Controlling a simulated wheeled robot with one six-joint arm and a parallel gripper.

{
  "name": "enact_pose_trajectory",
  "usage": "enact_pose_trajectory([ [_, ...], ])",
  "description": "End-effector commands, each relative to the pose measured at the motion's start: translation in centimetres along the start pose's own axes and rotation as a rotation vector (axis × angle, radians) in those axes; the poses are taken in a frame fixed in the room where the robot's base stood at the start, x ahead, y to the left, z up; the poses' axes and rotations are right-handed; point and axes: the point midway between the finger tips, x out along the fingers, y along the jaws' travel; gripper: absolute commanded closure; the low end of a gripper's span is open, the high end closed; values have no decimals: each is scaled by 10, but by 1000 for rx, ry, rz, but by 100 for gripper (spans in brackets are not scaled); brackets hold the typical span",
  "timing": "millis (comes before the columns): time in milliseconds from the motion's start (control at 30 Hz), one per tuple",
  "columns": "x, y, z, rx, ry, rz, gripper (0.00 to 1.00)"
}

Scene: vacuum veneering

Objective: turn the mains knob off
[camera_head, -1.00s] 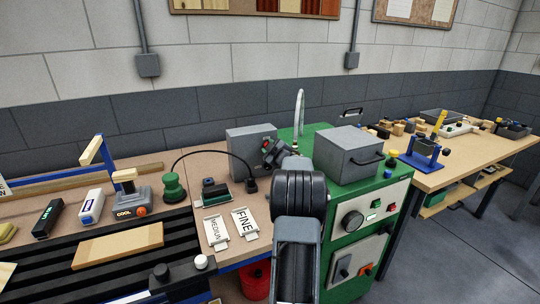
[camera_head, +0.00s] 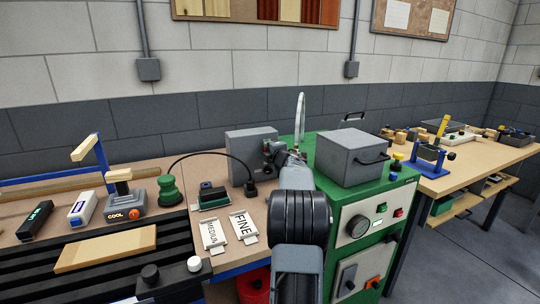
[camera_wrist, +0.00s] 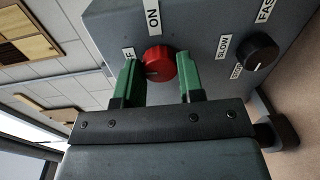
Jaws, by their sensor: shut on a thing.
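The red mains knob (camera_wrist: 159,63) is on the face of a grey control box (camera_wrist: 205,28) in the wrist view. An ON label (camera_wrist: 153,16) is above it, and a label partly hidden by a finger, with an F showing, is to its left. My gripper (camera_wrist: 159,58) has its green fingers on either side of the red knob and is shut on it. The knob's pointer is hard to make out. In the head view the grey box (camera_head: 250,148) stands at the back of the bench, and my arm hides most of its knob side.
A black speed knob (camera_wrist: 257,52) with SLOW and FAST labels is right of the red knob. A black cable runs to a plug (camera_head: 251,188) before the box. FINE (camera_head: 244,226) and MEDIUM (camera_head: 213,233) cards lie in front. A green cabinet (camera_head: 325,170) stands to the right.

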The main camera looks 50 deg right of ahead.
Motion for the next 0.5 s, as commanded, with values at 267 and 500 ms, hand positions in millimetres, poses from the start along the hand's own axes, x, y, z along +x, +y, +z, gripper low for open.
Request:
enact_pose_trajectory([
  [267,0,-1,0,-85,-6,-1,88],
  [500,0,0,0,-105,-8,-2,88],
])
